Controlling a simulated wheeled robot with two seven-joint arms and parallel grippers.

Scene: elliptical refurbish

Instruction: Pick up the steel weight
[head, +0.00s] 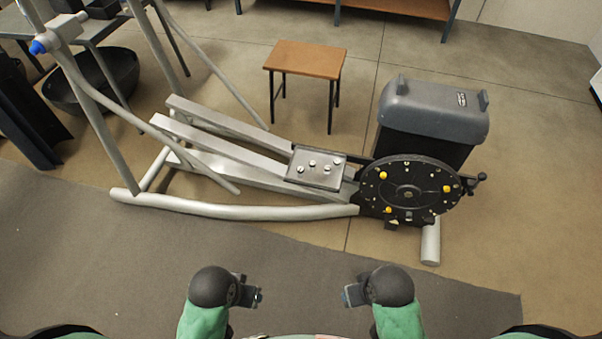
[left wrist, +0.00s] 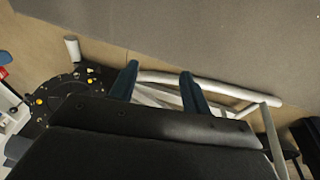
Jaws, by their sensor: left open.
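A grey metal tray (head: 330,178) rests on the elliptical's rails and holds several small silvery-white pieces (head: 312,163). I cannot tell whether one of them is the steel weight; nothing else is clearly it. My left gripper (head: 257,295) is near the bottom centre of the head view, well short of the machine. In the left wrist view my left gripper (left wrist: 158,80) has its two fingers apart with nothing between them. My right gripper (head: 346,296) is to its right, also away from the machine; its fingers are too small to judge.
The elliptical's frame (head: 250,211) lies across the middle, with a black flywheel disc (head: 408,190) at its right end. A wooden-topped stool (head: 305,60) and a grey-lidded bin (head: 432,108) stand behind. Grey mat (head: 150,270) lies clear in front.

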